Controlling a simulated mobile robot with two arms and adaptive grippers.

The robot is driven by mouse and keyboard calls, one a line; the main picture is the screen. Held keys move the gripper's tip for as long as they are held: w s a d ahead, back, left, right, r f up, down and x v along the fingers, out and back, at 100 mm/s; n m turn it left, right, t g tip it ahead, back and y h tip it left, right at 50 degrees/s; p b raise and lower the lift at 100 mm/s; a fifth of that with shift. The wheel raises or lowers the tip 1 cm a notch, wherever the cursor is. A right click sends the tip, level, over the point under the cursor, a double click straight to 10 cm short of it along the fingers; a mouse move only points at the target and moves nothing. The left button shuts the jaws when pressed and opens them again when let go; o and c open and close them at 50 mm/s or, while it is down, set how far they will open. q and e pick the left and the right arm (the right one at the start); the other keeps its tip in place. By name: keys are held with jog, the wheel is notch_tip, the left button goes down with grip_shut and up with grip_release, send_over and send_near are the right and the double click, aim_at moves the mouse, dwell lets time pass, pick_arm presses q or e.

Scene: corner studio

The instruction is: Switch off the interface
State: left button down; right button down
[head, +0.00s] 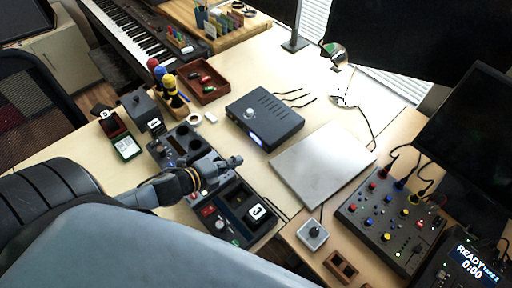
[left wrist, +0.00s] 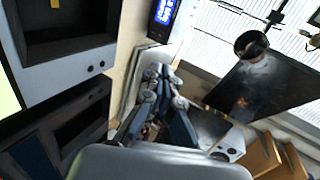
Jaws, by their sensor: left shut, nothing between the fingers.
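The interface (head: 265,118) is a dark box on the desk with a round knob and a lit blue display on its front. The lit display of the interface (left wrist: 166,12) also shows at the top of the left wrist view, where most of the box is cut off. My left gripper (head: 236,160) is shut and empty, in front of the interface and apart from it, above the dark modules. In the left wrist view, the fingers of my left gripper (left wrist: 158,73) point toward the interface. My right gripper is not in view.
A closed silver laptop (head: 322,165) lies right of the interface. A mixer with coloured knobs (head: 390,221) and a timer display (head: 467,264) are at the lower right. A red-brown tray (head: 207,86) and coloured-top figures (head: 170,84) stand left of the interface. Cables run behind it.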

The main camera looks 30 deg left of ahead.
aim_at(264, 148)
pick_arm(q)
jog(key=shift+w+a+f+b, duration=0.15)
jog(key=shift+w+f+b, duration=0.15)
jog(key=shift+f, duration=0.35)
jog(key=shift+w+a+f, duration=0.15)
jog(key=shift+w+a, duration=0.1)
jog(key=shift+w, duration=0.1)
jog(key=shift+s+d, duration=0.1)
jog(key=shift+s, duration=0.05)
jog(key=shift+p+x, duration=0.35)
jog(key=shift+x, duration=4.65)
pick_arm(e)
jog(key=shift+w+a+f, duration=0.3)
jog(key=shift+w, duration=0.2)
pick_arm(q)
jog(key=shift+r, duration=0.2)
jog(key=shift+w+d+r+p, duration=0.15)
jog(key=shift+w+r+p, duration=0.35)
jog(key=shift+p, duration=0.15)
jog(key=shift+f+b, duration=0.3)
jog(key=shift+f, duration=0.1)
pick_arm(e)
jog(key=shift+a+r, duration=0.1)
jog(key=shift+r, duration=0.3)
pick_arm(q)
jog(key=shift+s+r, duration=0.1)
jog(key=shift+r, duration=0.05)
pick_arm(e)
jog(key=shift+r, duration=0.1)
